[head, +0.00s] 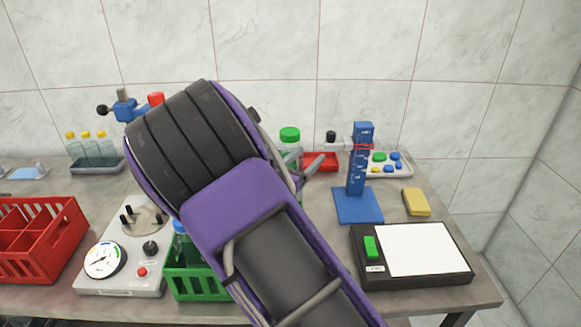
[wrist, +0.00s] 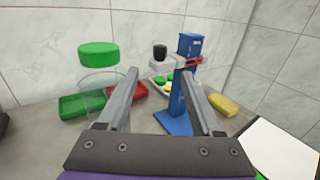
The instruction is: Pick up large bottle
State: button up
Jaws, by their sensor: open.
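The large bottle is clear with a green cap (head: 290,134). It stands upright on the table behind my arm, and its lower part is mostly hidden in the head view. In the wrist view its green cap (wrist: 98,54) and clear body (wrist: 98,85) are at the left, just outside my left finger. My gripper (wrist: 160,74) is open, with nothing between its fingers. The bottle is beside the gap, not in it; I cannot tell whether the finger touches it.
A blue stand (head: 361,165) with a clamp is to the right. Behind are a red tray (head: 322,162), a green tray (wrist: 72,107) and a tray of caps (head: 391,157).

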jog(key=o, duration=0.4)
jog(key=shift+d+f, duration=0.2)
jog(key=shift+d, duration=0.05)
jog(key=shift+c, duration=0.2)
jog(key=shift+o, duration=0.8)
jog(key=d+f+m+g+y, duration=0.1)
jog(key=d+f+m+g, duration=0.3)
jog(key=d+f, duration=0.1)
jog(key=shift+d+f+y, duration=0.15)
jog(key=shift+f+y, duration=0.1)
jog(key=shift+y, duration=0.05)
jog(key=m+y, duration=1.7)
send_near(296, 139)
jog(key=shift+g, duration=0.3)
jog(key=b+x, duration=0.1)
jog(key=x, duration=0.7)
jog(key=shift+r, duration=0.15)
jog(key=shift+b+x, duration=0.45)
jog(key=shift+x, duration=2.25)
